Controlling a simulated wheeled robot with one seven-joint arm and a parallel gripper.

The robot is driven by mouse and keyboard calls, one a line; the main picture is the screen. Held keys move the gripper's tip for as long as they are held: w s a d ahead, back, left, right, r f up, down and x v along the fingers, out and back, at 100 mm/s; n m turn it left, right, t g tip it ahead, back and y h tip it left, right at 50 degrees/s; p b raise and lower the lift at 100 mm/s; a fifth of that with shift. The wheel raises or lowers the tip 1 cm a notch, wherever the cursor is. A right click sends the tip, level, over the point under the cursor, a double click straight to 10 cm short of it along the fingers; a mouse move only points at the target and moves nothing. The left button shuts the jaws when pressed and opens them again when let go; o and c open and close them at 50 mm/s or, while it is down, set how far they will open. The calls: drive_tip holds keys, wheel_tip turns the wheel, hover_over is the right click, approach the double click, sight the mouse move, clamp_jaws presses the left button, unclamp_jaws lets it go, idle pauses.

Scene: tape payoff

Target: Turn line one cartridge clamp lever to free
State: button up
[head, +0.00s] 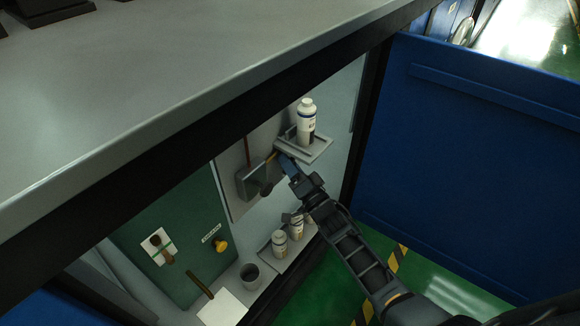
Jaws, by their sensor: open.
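A grey bracket-like box (251,180) is fixed to a pale back panel inside the cabinet. A dark rounded knob (267,188) shows at its lower right, and a thin brown rod (270,157) near its top right. I cannot tell for sure which of these is the clamp lever, or its setting. My gripper (283,158) is open at the shelf's lower left edge, close to the brown rod. Its fingertips are small and partly hidden, and contact cannot be told.
A green panel (190,205) carries a lever switch (158,246) and a yellow knob (220,245). The grey cabinet top (200,60) overhangs; a blue door (460,150) stands open at right.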

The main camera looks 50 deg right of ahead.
clamp_jaws()
idle(0.4)
